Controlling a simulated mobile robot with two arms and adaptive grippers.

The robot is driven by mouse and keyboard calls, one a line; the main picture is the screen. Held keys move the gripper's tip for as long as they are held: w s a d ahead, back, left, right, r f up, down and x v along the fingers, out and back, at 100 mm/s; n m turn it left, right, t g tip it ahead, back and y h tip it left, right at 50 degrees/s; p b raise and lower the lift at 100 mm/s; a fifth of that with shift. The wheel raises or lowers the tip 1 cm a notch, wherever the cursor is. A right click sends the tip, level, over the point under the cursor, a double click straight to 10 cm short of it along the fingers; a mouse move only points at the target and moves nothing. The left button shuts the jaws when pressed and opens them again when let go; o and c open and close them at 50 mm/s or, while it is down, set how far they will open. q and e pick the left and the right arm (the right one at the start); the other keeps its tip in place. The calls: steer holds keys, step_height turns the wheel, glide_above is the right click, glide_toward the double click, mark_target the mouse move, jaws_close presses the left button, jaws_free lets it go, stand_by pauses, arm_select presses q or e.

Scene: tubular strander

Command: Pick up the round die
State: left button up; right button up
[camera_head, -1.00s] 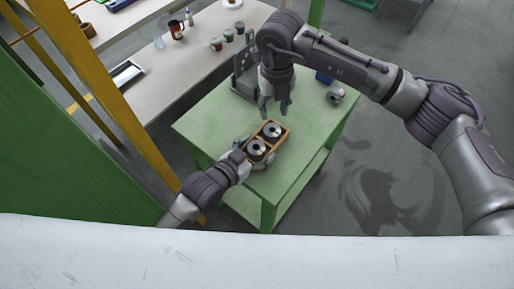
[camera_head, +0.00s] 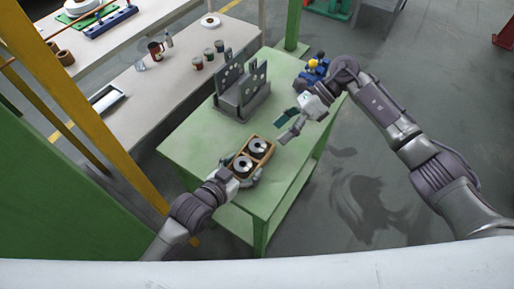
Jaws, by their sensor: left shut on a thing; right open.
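A small wooden tray (camera_head: 264,160) on the green table holds two round metal discs with dark centres, a far one (camera_head: 257,146) and a near one (camera_head: 243,164). I cannot tell whether either is the round die. My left gripper (camera_head: 242,180) is shut on the near end of the tray, its fingers at the sides. My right gripper (camera_head: 284,125) is open and empty, up and to the right of the tray, with its fingers pointing left. A metal ring seen earlier at the table's far right is not visible now; my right arm covers that area.
A grey stand with upright perforated plates (camera_head: 240,90) is on the green table (camera_head: 190,145) behind the tray. A blue and yellow object (camera_head: 316,66) is at the far right corner. A pale bench (camera_head: 150,95) holds several cans. A yellow post (camera_head: 105,130) rises at left.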

steer(key=w+d+n+t+y, duration=0.1)
steer(key=d+n+t+y, duration=0.1)
steer(key=d+n+y, duration=0.3)
steer(key=m+h, duration=0.1)
glide_toward(256, 146)
steer(key=shift+r+x, duration=0.25)
steer(key=shift+x, duration=0.95)
steer(key=shift+f+x, duration=0.15)
steer(key=shift+x, duration=1.25)
steer(key=shift+f+x, duration=0.1)
steer(key=shift+x, duration=1.25)
steer(key=shift+d, duration=0.1)
jaws_close()
steer(key=shift+w, duration=0.1)
